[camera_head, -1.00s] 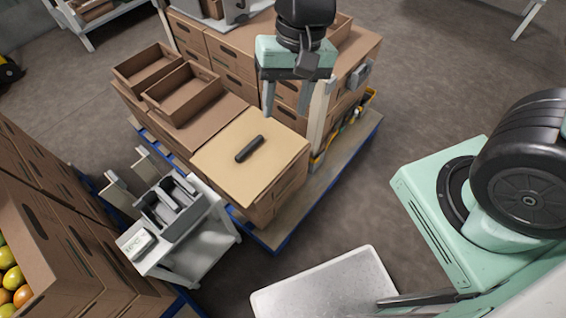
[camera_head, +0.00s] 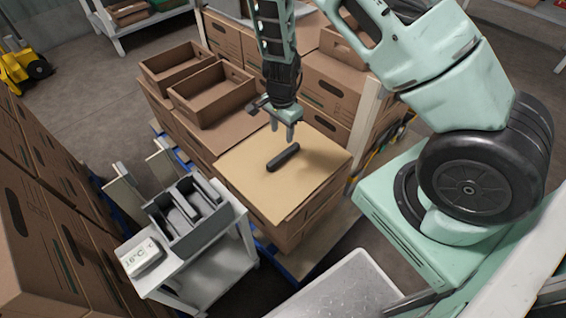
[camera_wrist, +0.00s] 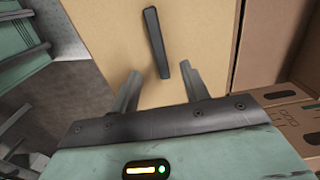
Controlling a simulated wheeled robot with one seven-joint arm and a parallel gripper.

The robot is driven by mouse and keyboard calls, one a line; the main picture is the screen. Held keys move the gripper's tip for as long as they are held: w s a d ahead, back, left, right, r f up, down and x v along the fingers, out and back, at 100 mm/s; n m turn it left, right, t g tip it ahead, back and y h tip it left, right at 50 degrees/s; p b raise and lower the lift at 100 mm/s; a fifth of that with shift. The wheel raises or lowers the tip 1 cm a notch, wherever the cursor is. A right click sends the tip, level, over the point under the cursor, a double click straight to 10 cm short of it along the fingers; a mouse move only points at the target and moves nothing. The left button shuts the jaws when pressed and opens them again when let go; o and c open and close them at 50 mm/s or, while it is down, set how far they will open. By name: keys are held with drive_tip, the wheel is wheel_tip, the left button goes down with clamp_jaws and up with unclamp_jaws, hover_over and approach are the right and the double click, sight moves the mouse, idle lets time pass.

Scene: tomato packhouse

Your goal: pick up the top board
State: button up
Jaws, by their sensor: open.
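The top board (camera_head: 255,187) is a flat tan sheet lying on the near stack of cartons, with a dark bar-shaped handle (camera_head: 283,157) on its middle. My gripper (camera_head: 289,138) hangs above the board near the handle, fingers apart and empty. In the wrist view my gripper's two fingers (camera_wrist: 163,85) point towards the board (camera_wrist: 105,40), and the dark handle (camera_wrist: 155,42) lies ahead of and between them. Nothing hides the handle. The exact height of the fingertips above the board is hard to tell.
Open empty cartons (camera_head: 212,93) stand behind and left of the board. A white cart (camera_head: 212,262) with a grey divided box (camera_head: 188,215) is at front left. Stacked cartons (camera_head: 330,85) rise behind, beside a pale upright post (camera_head: 367,118). A metal tray (camera_head: 345,290) is in front.

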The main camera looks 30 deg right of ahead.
sight(283, 154)
drive_tip(key=f+b, duration=0.1)
drive_tip(key=f, duration=0.4)
drive_tip(key=f+b, duration=0.1)
drive_tip(key=f, duration=0.4)
drive_tip(key=shift+s+d+f+b, duration=0.1)
drive_tip(key=shift+d+f+b, duration=0.1)
drive_tip(key=shift+b, duration=0.1)
drive_tip(key=shift+r, duration=0.15)
clamp_jaws()
